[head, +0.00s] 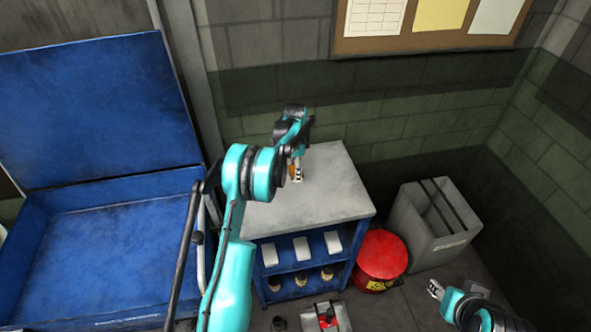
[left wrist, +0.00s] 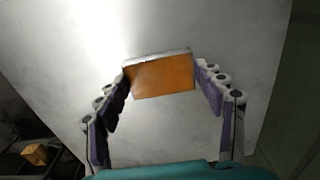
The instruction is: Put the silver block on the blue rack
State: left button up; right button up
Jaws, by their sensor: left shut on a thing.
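My left gripper (head: 296,172) is over the pale top of the blue rack (head: 352,248), toward its back. In the left wrist view my left gripper (left wrist: 163,70) is shut on a block (left wrist: 162,78). The block's near face looks orange and its thin upper edge looks silver-grey. The fingers press on its two ends, with the rack's pale top behind it. I cannot tell whether it touches that top. In the head view the block is mostly hidden by the gripper. My right gripper (head: 436,290) is low at the right, away from the rack; its finger opening is too small to tell.
A large open blue bin (head: 110,225) stands left of the rack. A red can (head: 381,257) and a grey bin (head: 432,222) stand to its right. The rack's lower shelves hold white cards and bottles. Most of the rack's top is clear.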

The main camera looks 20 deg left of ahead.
pick_arm(q)
jog(key=shift+f, duration=0.15)
jog(key=o, duration=1.7)
